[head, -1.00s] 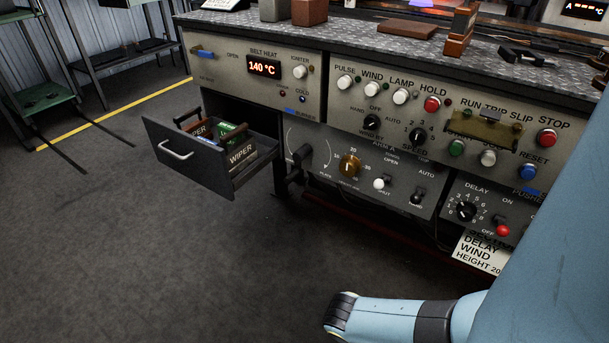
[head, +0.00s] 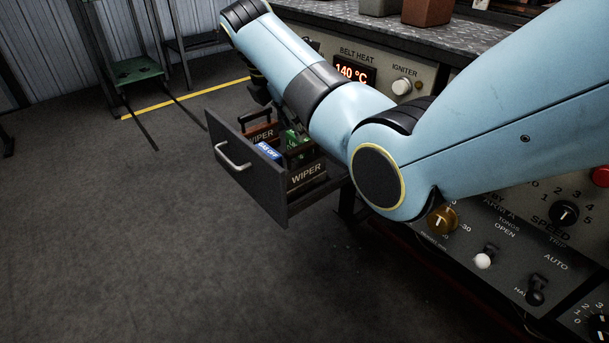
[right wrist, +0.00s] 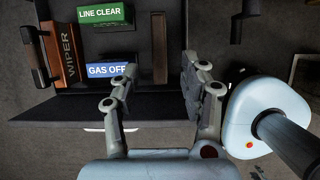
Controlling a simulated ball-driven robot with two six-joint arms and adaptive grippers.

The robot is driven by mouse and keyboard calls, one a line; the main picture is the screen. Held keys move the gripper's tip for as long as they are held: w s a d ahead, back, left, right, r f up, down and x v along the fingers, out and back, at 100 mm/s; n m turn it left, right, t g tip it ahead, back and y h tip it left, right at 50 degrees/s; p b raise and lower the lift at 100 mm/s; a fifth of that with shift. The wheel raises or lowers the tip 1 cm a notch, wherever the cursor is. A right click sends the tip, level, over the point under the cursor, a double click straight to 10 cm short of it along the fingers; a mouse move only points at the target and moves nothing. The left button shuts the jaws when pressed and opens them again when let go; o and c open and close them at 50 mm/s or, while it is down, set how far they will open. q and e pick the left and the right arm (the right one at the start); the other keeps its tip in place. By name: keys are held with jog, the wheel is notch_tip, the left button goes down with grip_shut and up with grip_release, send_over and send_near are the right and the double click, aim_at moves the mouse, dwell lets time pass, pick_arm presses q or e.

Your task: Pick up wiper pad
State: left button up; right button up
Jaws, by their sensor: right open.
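One wiper pad (right wrist: 62,52) with a brown-orange face and dark handle stands at the left of the drawer in the right wrist view; it also shows in the head view (head: 262,134). A second wiper pad (head: 306,176), labelled WIPER, stands at the drawer's right end. From above in the right wrist view it is a narrow brown bar (right wrist: 159,48). My right gripper (right wrist: 157,80) is open, its fingers to either side of this bar in the picture; I cannot tell the height gap. In the head view my right arm mostly hides the gripper. My left gripper is not in view.
The open grey drawer (head: 245,172) has a metal handle on its front. It also holds a green LINE CLEAR block (right wrist: 104,15) and a blue GAS OFF block (right wrist: 106,69). The control panel (head: 500,240) stands close at right.

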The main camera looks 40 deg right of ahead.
aim_at(303, 145)
jog(key=b+x, duration=0.3)
jog(key=x, duration=0.5)
jog(key=shift+a+f+b, duration=0.15)
jog(key=shift+b, duration=0.25)
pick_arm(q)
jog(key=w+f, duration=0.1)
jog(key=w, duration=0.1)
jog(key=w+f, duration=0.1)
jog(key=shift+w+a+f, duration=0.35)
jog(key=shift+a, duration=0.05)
pick_arm(e)
jog(key=shift+c, duration=0.2)
grip_shut()
